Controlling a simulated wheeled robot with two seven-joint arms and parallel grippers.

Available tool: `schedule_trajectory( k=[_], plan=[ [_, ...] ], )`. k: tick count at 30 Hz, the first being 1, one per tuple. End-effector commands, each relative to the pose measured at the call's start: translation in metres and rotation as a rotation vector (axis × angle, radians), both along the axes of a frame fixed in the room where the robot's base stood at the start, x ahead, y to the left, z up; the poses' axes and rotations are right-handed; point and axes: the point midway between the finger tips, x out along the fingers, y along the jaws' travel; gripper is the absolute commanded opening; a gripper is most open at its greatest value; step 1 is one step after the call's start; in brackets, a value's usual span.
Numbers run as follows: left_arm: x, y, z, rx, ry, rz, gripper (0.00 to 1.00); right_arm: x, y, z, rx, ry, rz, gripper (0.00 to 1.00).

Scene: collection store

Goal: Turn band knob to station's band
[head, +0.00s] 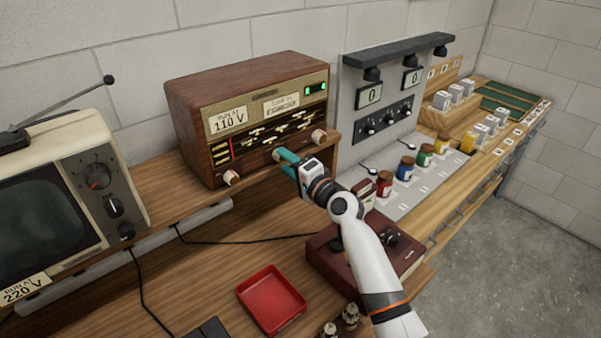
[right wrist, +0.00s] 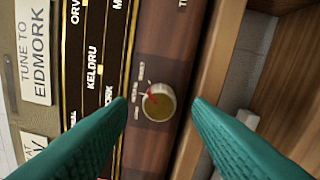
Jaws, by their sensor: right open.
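The wooden radio (head: 190,125) stands on a shelf, with a lit green display and a station dial. Its band knob (right wrist: 158,104), cream with a brassy face and a red pointer, sits between small printed labels too small to read. My right gripper (head: 282,158) is at the radio's lower front; in the right wrist view its teal fingers (right wrist: 162,108) are open, one on each side of the knob, with gaps visible. The station card (right wrist: 34,50) reads "TUNE TO EIDMORK". The dial (right wrist: 92,75) shows "KELDRU" and partly cut names. My left gripper is not in view.
Other radio knobs sit at left (head: 231,177) and right (head: 319,137). A television (head: 75,150) stands left. A red tray (head: 271,299) and a maroon device (head: 335,258) lie below. Several coloured jars (head: 406,168) stand on the right bench.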

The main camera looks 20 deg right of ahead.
Motion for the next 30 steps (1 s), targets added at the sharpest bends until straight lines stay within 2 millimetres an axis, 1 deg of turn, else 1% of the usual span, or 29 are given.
schedule_trajectory(
  k=[5, 9, 12, 15, 18, 21, 30],
  plan=[
    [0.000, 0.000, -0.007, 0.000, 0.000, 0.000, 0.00, -0.030, -0.011, -0.004, -0.003, 0.000, -0.001, 0.46],
    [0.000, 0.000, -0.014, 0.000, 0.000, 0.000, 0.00, -0.059, -0.022, -0.007, -0.003, 0.001, -0.001, 0.46],
    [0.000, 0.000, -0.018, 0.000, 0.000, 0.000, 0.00, -0.078, -0.029, -0.007, -0.004, 0.000, -0.001, 0.46],
    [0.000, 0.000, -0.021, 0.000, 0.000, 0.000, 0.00, -0.092, -0.034, -0.007, -0.001, 0.001, -0.001, 0.46],
    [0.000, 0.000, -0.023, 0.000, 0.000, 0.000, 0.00, -0.101, -0.037, -0.006, -0.002, 0.000, -0.001, 0.46],
    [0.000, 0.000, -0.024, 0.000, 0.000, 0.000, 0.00, -0.105, -0.039, -0.005, -0.001, 0.000, -0.001, 0.46],
    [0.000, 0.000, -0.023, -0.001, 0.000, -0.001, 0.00, -0.106, -0.039, -0.005, 0.000, 0.001, 0.000, 0.46]
  ],
)
